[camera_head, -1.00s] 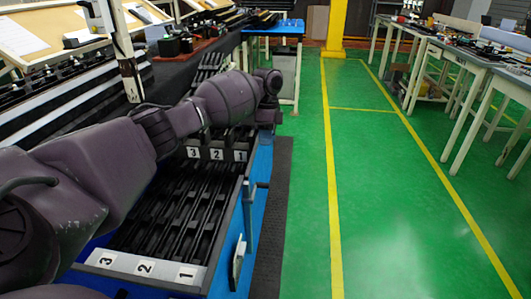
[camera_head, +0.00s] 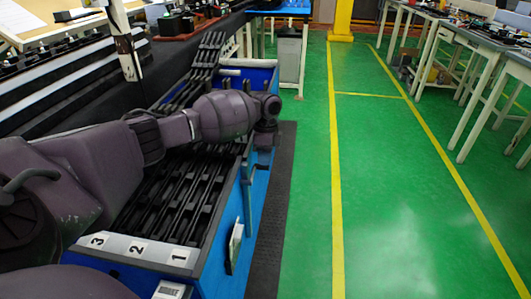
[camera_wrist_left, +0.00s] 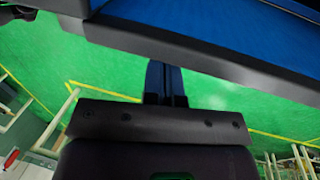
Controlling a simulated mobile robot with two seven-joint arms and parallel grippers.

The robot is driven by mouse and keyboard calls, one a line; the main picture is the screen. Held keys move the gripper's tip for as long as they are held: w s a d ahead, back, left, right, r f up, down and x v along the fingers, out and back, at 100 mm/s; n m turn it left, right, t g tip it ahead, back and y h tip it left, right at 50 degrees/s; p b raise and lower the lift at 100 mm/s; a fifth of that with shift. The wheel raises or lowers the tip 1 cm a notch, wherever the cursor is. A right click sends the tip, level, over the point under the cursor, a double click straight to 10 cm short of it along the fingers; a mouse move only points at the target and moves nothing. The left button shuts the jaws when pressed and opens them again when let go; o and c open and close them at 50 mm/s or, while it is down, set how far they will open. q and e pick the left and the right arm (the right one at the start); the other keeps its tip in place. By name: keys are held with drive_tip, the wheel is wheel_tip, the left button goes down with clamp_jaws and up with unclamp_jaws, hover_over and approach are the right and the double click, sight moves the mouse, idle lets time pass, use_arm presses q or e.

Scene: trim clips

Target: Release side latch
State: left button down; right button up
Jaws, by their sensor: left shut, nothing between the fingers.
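The blue cart (camera_head: 262,200) holds rows of black trim parts (camera_head: 180,190) behind a front strip of labels 1, 2 and 3. A grey upright lever (camera_head: 248,185), which looks like the side latch, stands on its right side. My left arm reaches across the cart, and my left gripper (camera_head: 264,142) points down at the right edge, just above and beyond the lever. In the left wrist view, the shut, empty fingers (camera_wrist_left: 166,82) are by the cart's dark rim (camera_wrist_left: 215,62). I cannot tell whether they touch the latch. My right gripper is not in view.
A white card (camera_head: 236,245) hangs on the cart's right side. A dark mat (camera_head: 270,220) runs along the floor beside it. The green aisle (camera_head: 400,200) to the right is open, with worktables (camera_head: 490,75) beyond. A white-and-dark post (camera_head: 124,45) stands at the cart's left.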

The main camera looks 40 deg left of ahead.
sight(265, 169)
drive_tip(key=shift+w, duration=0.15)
use_arm(q)
drive_tip(key=shift+w+a+f, duration=0.1)
drive_tip(key=shift+f, duration=0.1)
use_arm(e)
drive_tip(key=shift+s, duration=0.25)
use_arm(q)
drive_tip(key=shift+w+f, duration=0.1)
drive_tip(key=shift+f, duration=2.25)
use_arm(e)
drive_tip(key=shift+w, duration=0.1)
use_arm(q)
drive_tip(key=shift+f, duration=0.15)
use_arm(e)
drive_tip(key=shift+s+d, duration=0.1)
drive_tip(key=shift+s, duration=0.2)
